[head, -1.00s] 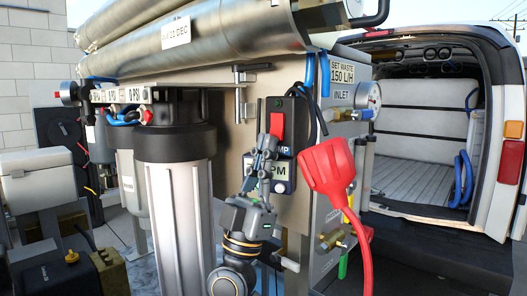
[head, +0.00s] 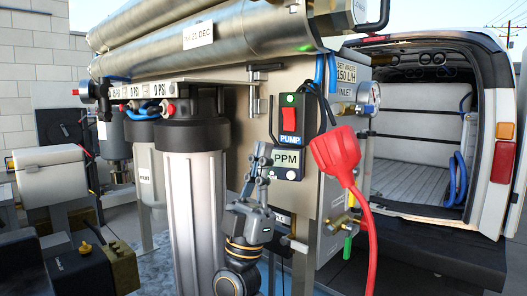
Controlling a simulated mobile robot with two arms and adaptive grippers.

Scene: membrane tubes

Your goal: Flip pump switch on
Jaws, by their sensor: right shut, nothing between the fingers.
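The pump switch (head: 289,119) is a red rocker in a dark housing on the metal panel, above a blue PUMP label (head: 289,140). Nothing covers the rocker. I cannot tell for sure which way it is tipped. My right gripper (head: 260,152) points upward with its grey fingers shut and empty. In the picture its tips are below and left of the switch, beside the left edge of the PPM display (head: 288,160). The gap in depth is hard to judge. My left gripper is not in view.
A red plug (head: 336,152) with a red cable hangs right of the switch. A white filter housing (head: 190,200) with a dark cap stands left of my right gripper. Steel tubes (head: 200,45) run above. A pressure gauge (head: 368,96) sits at the panel's right; an open van (head: 425,140) stands behind.

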